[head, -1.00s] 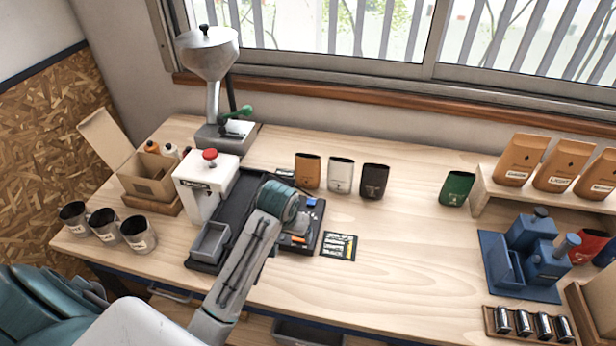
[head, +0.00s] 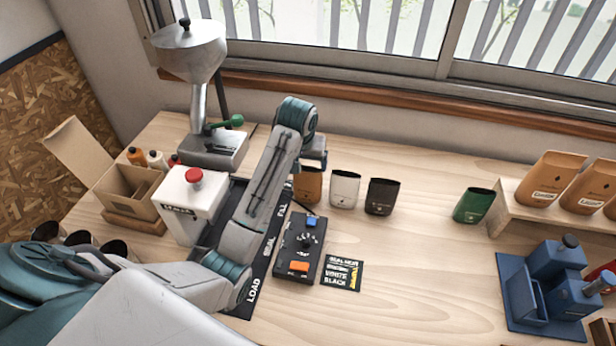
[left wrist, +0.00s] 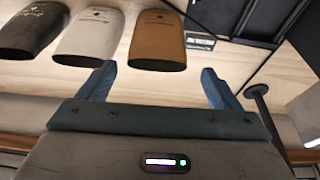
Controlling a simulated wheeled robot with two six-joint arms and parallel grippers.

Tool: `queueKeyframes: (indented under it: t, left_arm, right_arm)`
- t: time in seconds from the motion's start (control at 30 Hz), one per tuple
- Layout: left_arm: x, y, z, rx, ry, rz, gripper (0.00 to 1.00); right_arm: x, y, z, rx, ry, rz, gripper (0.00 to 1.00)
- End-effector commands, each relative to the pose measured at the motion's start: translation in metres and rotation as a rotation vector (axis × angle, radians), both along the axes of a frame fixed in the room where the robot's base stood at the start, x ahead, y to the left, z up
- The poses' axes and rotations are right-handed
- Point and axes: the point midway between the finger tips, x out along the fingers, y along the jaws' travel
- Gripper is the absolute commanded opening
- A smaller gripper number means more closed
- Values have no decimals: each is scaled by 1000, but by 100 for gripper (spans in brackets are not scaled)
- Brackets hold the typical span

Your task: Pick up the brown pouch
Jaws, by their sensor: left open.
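The brown pouch (head: 308,187) stands upright on the bench at the left end of a row, beside a white pouch (head: 345,189) and a dark pouch (head: 381,196). My left arm partly covers it in the head view. In the left wrist view the brown pouch (left wrist: 157,40) is just beyond my left gripper (left wrist: 158,70), roughly centred between the two blue fingers. The fingers are open and empty, apart from the pouch. In the head view the gripper is mostly hidden behind my wrist. My right gripper is not in view.
A control box (head: 299,247) with a dial and a printed card (head: 342,273) lie in front of the pouches. A hopper machine (head: 192,50) and a white red-topped unit (head: 192,205) stand left. A green pouch (head: 473,205) stands right, with free bench between.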

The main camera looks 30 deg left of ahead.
Motion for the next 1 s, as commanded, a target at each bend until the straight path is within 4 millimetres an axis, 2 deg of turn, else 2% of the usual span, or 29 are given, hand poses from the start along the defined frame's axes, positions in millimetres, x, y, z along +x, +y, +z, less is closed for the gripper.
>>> queueKeyframes:
  t: [0.17,0.33,0.5,0.63,0.8,1.0]
  left_arm:
    - [5,1,-15,-1,5,1,85]
    - [13,3,-40,0,5,0,85]
    - [17,4,-52,0,1,0,85]
    - [23,5,-59,-1,3,0,85]
    - [35,7,-76,-1,4,0,85]
    - [40,9,-97,0,1,0,85]
  right_arm:
    - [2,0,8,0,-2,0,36]
    - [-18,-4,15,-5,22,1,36]
    - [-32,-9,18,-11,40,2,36]
    - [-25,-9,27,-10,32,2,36]
    - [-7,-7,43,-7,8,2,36]
    - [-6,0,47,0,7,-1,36]
